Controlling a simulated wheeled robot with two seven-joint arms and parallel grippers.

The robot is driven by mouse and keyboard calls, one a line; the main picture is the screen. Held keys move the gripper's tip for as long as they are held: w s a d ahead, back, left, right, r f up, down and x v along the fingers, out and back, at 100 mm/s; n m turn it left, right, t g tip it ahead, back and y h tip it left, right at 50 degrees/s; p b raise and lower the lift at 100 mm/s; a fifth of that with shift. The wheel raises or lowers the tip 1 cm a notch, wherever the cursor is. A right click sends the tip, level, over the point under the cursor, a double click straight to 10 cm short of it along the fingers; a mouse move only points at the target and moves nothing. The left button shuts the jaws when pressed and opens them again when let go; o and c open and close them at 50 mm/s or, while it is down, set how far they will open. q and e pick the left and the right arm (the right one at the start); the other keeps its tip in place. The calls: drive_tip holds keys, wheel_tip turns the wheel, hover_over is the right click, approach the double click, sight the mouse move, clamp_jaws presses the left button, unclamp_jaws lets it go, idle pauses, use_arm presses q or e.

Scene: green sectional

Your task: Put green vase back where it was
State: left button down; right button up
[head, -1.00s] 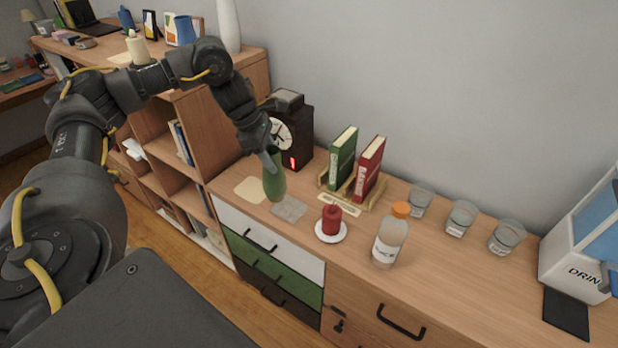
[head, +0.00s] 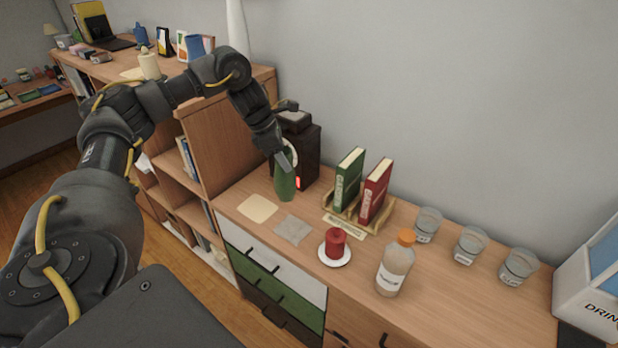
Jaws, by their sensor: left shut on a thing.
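The green vase (head: 285,182) is upright over the wooden cabinet top, just in front of the black clock box (head: 309,150). My left gripper (head: 283,158) is shut on the vase near its top, coming down from the upper left. I cannot tell whether the vase base touches the cabinet top. A beige square mat (head: 257,208) and a grey square mat (head: 293,230) lie bare in front of the vase. My right gripper is not in view.
Right of the vase stand a green book (head: 348,180) and a red book (head: 375,191) in a wooden holder, a red candle (head: 335,243) on a white plate, an orange-capped bottle (head: 394,264) and three glasses (head: 470,245). A taller shelf (head: 235,140) stands left.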

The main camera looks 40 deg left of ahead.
use_arm(q)
drive_tip(key=w+d+f+p, duration=0.3)
drive_tip(key=w+f, duration=0.4)
drive_tip(key=f, duration=0.3)
drive_tip(key=shift+w+p, duration=0.2)
drive_tip(key=shift+p, duration=0.65)
drive_tip(key=shift+f, duration=0.1)
drive_tip(key=shift+f, duration=0.15)
drive_tip(key=c, duration=1.1)
unclamp_jaws()
drive_tip(key=shift+o, duration=1.5)
drive_tip(key=shift+s, duration=0.1)
